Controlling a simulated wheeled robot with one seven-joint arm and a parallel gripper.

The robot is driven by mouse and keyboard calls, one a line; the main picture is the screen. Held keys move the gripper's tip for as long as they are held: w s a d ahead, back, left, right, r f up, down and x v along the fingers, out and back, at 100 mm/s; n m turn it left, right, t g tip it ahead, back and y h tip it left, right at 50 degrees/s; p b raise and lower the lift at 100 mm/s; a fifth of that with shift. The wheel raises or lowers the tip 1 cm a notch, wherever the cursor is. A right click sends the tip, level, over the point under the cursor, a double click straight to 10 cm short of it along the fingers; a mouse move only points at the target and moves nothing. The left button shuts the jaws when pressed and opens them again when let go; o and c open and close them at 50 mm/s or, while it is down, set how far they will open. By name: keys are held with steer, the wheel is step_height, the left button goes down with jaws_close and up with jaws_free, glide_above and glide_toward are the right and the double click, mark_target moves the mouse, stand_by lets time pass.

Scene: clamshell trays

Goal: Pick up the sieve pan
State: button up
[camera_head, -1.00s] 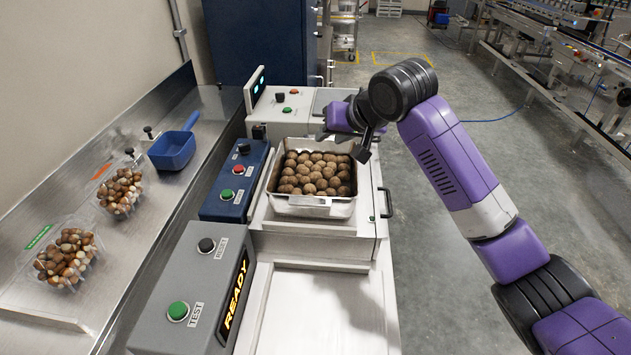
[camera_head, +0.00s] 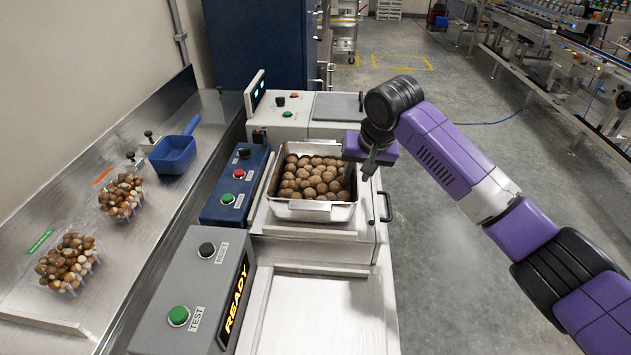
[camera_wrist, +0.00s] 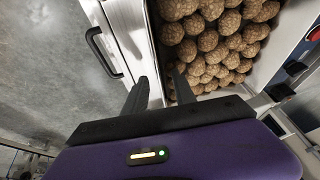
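The sieve pan (camera_head: 311,213) is a shiny metal rectangular pan filled with round brown nuts (camera_head: 315,178). It sits on the metal bench behind the grey control box. My gripper (camera_head: 359,172) points down at the pan's right wall. In the wrist view my gripper (camera_wrist: 160,86) is open, with its two dark fingers apart. One finger is on the outer side of the pan's wall (camera_wrist: 154,42) and the other is on the nut side. I cannot tell whether either finger touches the wall.
A blue button box (camera_head: 233,185) stands close at the pan's left. A grey READY box (camera_head: 195,290) is nearer. A cabinet handle (camera_head: 386,206) juts out at the right. A blue scoop (camera_head: 173,152) and two clear nut trays (camera_head: 72,262) lie on the left counter.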

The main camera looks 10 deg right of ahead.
steer(key=shift+w+f, duration=0.25)
steer(key=shift+f, duration=0.2)
jaws_close()
steer(key=shift+r, duration=0.15)
stand_by(1.0)
